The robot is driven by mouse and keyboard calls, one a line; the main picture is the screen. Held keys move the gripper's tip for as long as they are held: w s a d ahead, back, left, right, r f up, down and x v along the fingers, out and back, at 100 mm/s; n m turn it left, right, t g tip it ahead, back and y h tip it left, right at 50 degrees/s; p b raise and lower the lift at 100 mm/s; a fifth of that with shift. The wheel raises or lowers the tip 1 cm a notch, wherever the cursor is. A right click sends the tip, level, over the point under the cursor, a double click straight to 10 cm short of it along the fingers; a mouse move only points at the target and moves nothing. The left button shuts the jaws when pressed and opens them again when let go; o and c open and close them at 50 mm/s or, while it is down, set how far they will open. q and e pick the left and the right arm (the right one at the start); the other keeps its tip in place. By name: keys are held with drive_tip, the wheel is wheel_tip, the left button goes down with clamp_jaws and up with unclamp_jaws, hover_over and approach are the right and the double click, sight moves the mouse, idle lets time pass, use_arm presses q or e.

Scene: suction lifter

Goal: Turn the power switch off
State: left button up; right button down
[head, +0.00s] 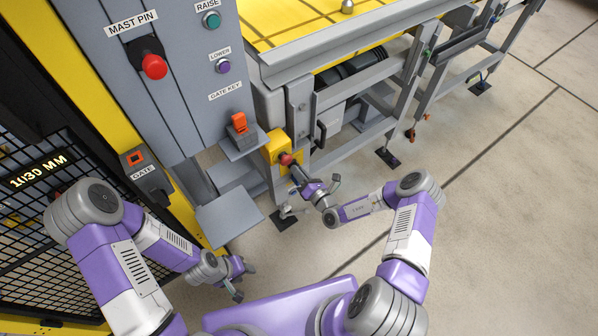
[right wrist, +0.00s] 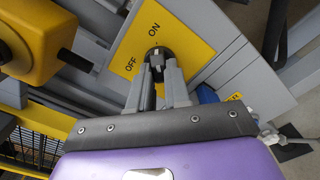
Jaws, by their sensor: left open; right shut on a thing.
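The power switch (right wrist: 158,54) is a small black knob on a yellow plate (right wrist: 188,34) marked ON and OFF in the right wrist view. The ON label is above it and the OFF label is to its left. My right gripper (right wrist: 159,72) is shut on the knob, its two grey fingers covering the lower part. I cannot tell which label the knob points to. In the head view my right gripper (head: 296,174) is at the frame below the red button, and the switch is hidden there. My left gripper (head: 239,277) is open and empty, low over the floor.
A yellow box (head: 279,148) with a red button (head: 286,159) sits close beside my right gripper. The grey panel (head: 190,100) with a red mast pin knob (head: 154,66) stands left. A mesh gate (head: 30,230) is near my left arm. Floor at right is clear.

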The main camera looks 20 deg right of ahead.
drive_tip(key=shift+n+p, duration=5.75)
drive_tip(key=shift+n, duration=3.15)
drive_tip(key=c, duration=1.1)
unclamp_jaws()
drive_tip(key=shift+d, duration=0.1)
drive_tip(key=p+v, duration=0.1)
drive_tip(key=v, duration=0.6)
drive_tip(key=shift+s+d, duration=0.1)
drive_tip(key=shift+s, duration=0.15)
